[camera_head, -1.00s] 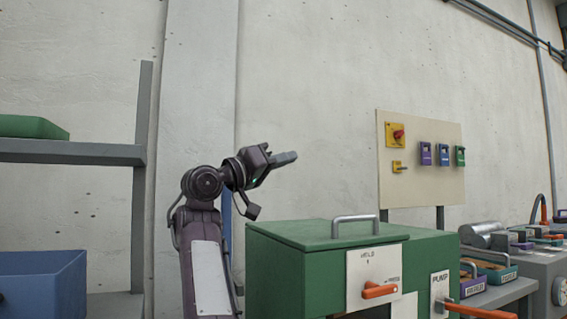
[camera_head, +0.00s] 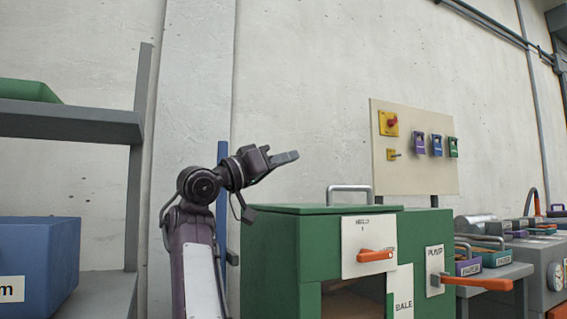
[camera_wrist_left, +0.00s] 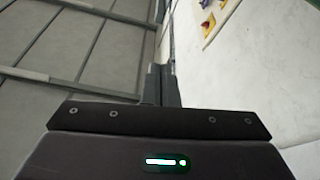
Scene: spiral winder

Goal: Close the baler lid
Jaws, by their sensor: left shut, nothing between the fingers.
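The green baler (camera_head: 270,262) stands low in the middle of the head view, with a dark opening in its front. Its green lid (camera_head: 300,209) lies flat on top, with a grey bar handle (camera_head: 349,187) at the right. An orange press lever (camera_head: 376,255) sits on the white plate on its front. My left gripper (camera_head: 285,158) is in the air above the lid's left part, apart from it, pointing right. It is shut and empty. Its fingers (camera_wrist_left: 161,85) also show in the left wrist view, with no baler there. My right gripper is not in view.
A white panel (camera_head: 415,175) with switches stands behind on the right. An orange pump lever (camera_head: 480,282) sticks out right of the baler. A grey shelf (camera_head: 70,122) with a blue bin (camera_head: 38,262) is at the left.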

